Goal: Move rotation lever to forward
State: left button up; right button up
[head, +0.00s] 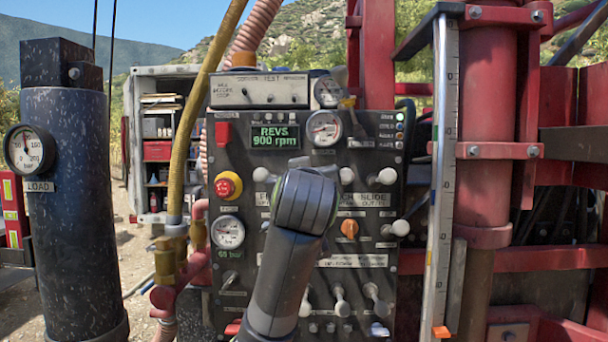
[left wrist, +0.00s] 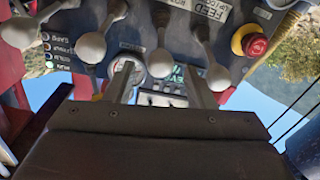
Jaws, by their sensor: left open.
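The control panel (head: 375,150) stands ahead, with a row of white-knobbed levers. My left arm covers the panel's middle in the head view and hides my left gripper there. In the left wrist view, upside down, my left gripper (left wrist: 157,71) is open, one finger on each side of a white lever knob (left wrist: 160,63). By its place beside the FEED label (left wrist: 210,8), this looks like the rotation lever, but its own label is not readable. I cannot tell whether the fingers touch it. My right gripper is not in view.
Neighbouring lever knobs (left wrist: 92,47) and (left wrist: 218,77) stand close outside the fingers. A red emergency button (head: 228,185) is at the panel's left. The display (head: 276,137) reads REVS 900 rpm. A vertical ruler-like rail (head: 443,170) stands to the right.

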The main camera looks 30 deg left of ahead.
pick_arm(q)
jog(key=p+x, duration=0.2)
jog(key=x, duration=0.4)
jog(key=shift+r, duration=0.1)
jog(key=shift+w+a, duration=0.3)
jog(key=shift+w, duration=0.05)
